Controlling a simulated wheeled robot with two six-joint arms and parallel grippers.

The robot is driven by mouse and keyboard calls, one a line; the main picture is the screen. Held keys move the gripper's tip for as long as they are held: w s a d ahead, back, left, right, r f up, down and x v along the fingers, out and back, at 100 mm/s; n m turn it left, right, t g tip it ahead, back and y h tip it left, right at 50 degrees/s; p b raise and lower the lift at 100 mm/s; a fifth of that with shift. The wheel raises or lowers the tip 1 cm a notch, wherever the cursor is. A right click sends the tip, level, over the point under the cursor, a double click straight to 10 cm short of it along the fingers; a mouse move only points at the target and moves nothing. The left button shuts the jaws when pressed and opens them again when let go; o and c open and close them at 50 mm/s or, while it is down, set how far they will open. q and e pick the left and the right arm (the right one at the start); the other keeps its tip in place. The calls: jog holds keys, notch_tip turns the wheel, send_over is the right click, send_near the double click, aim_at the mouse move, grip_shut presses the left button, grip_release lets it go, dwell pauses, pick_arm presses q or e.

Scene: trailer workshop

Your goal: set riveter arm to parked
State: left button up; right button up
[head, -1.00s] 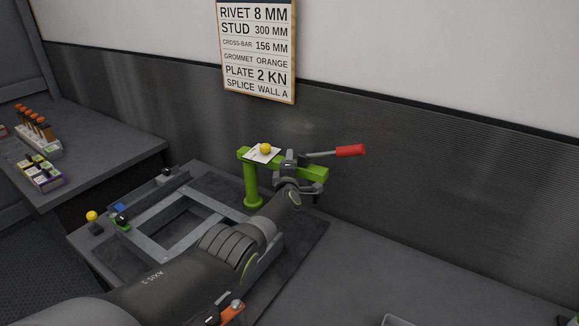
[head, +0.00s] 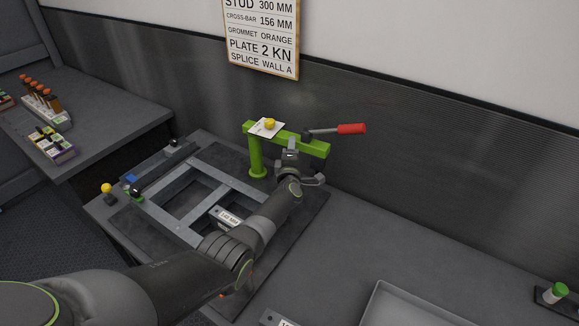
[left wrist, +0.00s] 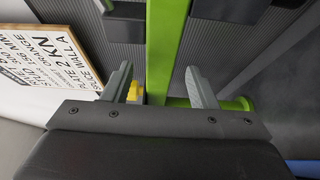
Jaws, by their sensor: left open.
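The riveter is a green post (head: 256,160) with a green horizontal arm (head: 314,147) on top, at the back of the bench. A lever with a red handle (head: 351,129) points right from it. My left gripper (head: 293,160) is open and empty, close on the near side of the green arm. In the left wrist view the green arm (left wrist: 166,40) runs through the gap between the fingertips (left wrist: 160,85); I cannot tell whether it lies between them or just beyond. My right gripper is not in view.
A white card with a yellow knob (head: 269,124) sits on the arm's left end. A grey frame (head: 168,207) with a labelled bar (head: 228,217) lies on a dark mat. A grey tray (head: 375,299) is at the front right. A green-capped item (head: 556,292) stands far right.

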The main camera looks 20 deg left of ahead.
pick_arm(q)
jog(key=p+v, duration=0.1)
jog(key=v, duration=1)
jog(key=shift+s+f, duration=0.1)
jog(key=shift+s, duration=0.05)
dwell(0.4)
